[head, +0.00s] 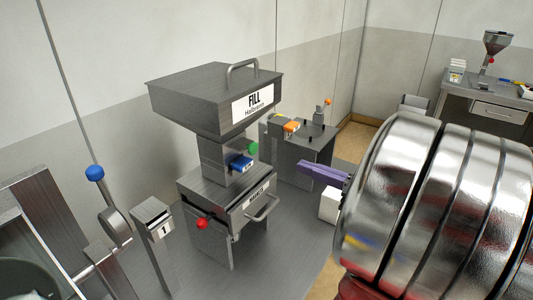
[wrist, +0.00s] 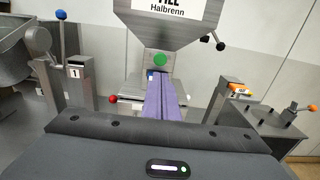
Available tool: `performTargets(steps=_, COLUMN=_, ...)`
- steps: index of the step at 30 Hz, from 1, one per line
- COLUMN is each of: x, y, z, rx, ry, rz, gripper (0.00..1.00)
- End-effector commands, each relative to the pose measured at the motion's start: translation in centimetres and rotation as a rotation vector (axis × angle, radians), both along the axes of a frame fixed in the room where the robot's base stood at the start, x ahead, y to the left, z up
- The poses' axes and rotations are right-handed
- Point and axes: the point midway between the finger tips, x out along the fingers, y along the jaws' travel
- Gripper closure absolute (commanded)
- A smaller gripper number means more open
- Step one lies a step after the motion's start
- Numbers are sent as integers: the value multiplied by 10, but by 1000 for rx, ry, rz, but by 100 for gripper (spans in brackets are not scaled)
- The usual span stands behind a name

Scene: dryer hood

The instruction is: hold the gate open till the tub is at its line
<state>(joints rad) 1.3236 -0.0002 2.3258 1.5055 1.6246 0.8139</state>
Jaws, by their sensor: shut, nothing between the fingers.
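The grey hopper labelled FILL Halbrenn (head: 215,95) stands left of centre in the head view and at the top in the wrist view (wrist: 165,30). A green round knob (head: 253,148) and a blue block (head: 241,163) are on its neck. Below is a grey box (head: 225,205) with a bar handle and a red knob (head: 202,223). My gripper (head: 308,169) has its purple fingers shut and empty, right of the neck and apart from it. In the wrist view the fingers (wrist: 161,90) point towards the neck and cover part of it. I cannot make out the tub or its fill line.
A post marked 1 (head: 152,218) and a blue-knobbed lever (head: 95,173) stand at left. A grey bench (head: 308,155) with orange-topped parts is behind my gripper. A side table (head: 490,95) with a funnel stands back right. My shiny arm fills the right.

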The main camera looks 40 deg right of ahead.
Motion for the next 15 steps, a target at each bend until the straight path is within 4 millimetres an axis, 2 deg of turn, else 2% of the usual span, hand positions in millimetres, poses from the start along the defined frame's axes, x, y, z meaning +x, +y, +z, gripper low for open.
performTargets(steps=15, x=53, y=19, z=-1, rx=0, ry=0, rz=3, gripper=100)
